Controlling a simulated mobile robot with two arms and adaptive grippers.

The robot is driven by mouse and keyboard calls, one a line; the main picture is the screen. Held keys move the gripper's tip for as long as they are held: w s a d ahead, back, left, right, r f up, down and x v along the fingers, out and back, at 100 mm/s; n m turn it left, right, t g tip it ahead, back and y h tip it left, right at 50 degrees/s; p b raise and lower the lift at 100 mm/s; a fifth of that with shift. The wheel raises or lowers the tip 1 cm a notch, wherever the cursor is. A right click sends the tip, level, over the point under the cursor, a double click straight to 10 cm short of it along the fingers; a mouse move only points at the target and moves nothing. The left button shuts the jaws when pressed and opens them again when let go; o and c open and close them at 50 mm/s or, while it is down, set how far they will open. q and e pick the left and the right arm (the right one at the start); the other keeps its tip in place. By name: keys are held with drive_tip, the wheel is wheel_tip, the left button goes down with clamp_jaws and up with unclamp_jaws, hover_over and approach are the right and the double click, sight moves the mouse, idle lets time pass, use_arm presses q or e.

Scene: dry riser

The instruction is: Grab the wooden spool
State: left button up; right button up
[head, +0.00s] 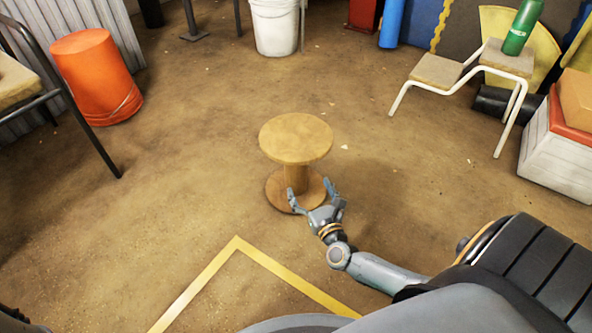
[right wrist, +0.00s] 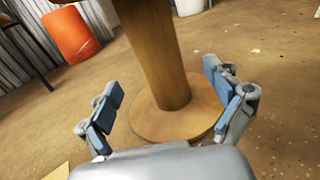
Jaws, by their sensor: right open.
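The wooden spool (head: 296,140) stands upright on the brown floor in the middle of the head view, with a round top, a narrower core and a round base. In the right wrist view its core (right wrist: 157,60) rises between my fingers and its base (right wrist: 170,118) lies just beyond them. My right gripper (head: 312,196) is open at the near side of the spool, its fingers spread to either side of the core. In the right wrist view the open gripper (right wrist: 165,100) holds nothing. My left gripper is not in view.
A yellow floor line (head: 237,240) runs in front of the spool. An orange bucket (head: 97,76) stands at left and a white bucket (head: 275,28) at the back. A step stool (head: 436,70) with a green bottle (head: 522,28) stands at right. The floor around the spool is clear.

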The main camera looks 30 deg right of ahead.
sight(300, 174)
drive_tip(key=b+x, duration=0.1)
drive_tip(key=x, duration=0.3)
drive_tip(key=shift+w, duration=0.15)
drive_tip(key=b+x, duration=0.1)
drive_tip(key=x, duration=0.1)
drive_tip(key=b+x, duration=0.2)
drive_tip(key=shift+w+a+f, duration=0.1)
drive_tip(key=shift+w+a, duration=0.1)
drive_tip(key=shift+w+d, duration=0.1)
drive_tip(key=shift+w, duration=0.3)
drive_tip(key=shift+c, duration=0.2)
drive_tip(key=c, duration=1.8)
drive_tip(key=shift+r, duration=0.3)
clamp_jaws()
